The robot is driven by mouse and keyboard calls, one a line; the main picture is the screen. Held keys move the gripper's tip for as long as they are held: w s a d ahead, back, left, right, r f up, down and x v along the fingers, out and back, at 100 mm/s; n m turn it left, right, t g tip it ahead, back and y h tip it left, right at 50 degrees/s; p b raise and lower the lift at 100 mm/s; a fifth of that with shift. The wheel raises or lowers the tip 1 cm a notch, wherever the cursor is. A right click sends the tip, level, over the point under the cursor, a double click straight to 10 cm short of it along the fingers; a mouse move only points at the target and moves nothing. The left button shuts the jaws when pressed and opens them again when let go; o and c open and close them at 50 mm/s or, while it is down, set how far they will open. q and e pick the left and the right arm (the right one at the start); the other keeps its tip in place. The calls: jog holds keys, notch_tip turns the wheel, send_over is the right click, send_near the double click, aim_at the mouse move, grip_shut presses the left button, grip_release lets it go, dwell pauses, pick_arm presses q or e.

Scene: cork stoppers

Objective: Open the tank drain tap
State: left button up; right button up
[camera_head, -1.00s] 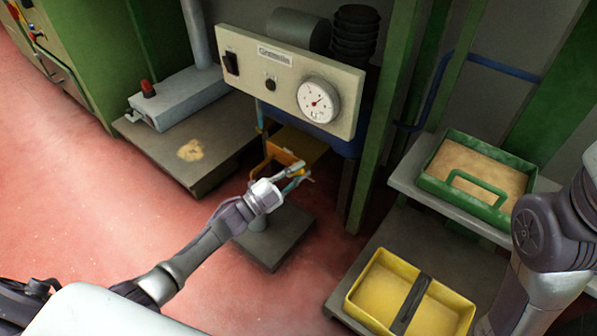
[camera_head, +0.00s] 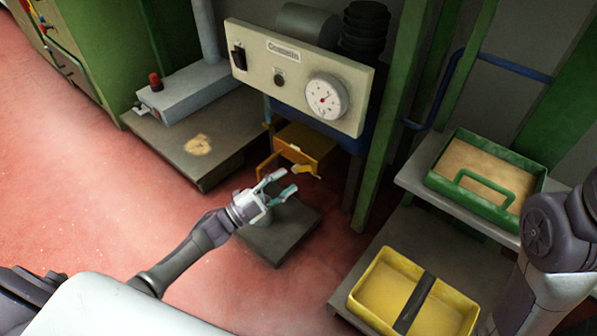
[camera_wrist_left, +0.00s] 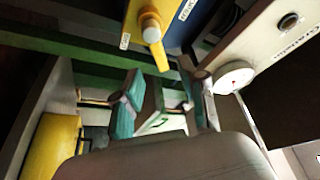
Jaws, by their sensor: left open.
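The tap (camera_head: 303,171) is a small yellow-orange piece at the front of an orange block (camera_head: 308,143) beneath the instrument panel. In the left wrist view the tap (camera_wrist_left: 152,33) shows a pale rounded end and a yellow lever pointing down the picture. My left gripper (camera_head: 277,189) is open and empty, in front of and below the tap, apart from it. Its teal fingers also show in the left wrist view (camera_wrist_left: 165,106). My right arm shows at the right edge; its gripper is out of view.
A cream panel (camera_head: 280,70) with a dial hangs above the tap. A dark plate (camera_head: 280,235) lies on the floor below my gripper. A green tray (camera_head: 489,175) and a yellow crate (camera_head: 375,290) stand at the right. Red floor is free at the left.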

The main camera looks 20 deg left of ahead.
pick_arm(q)
jog(key=v, duration=0.5)
jog(key=shift+a, duration=0.15)
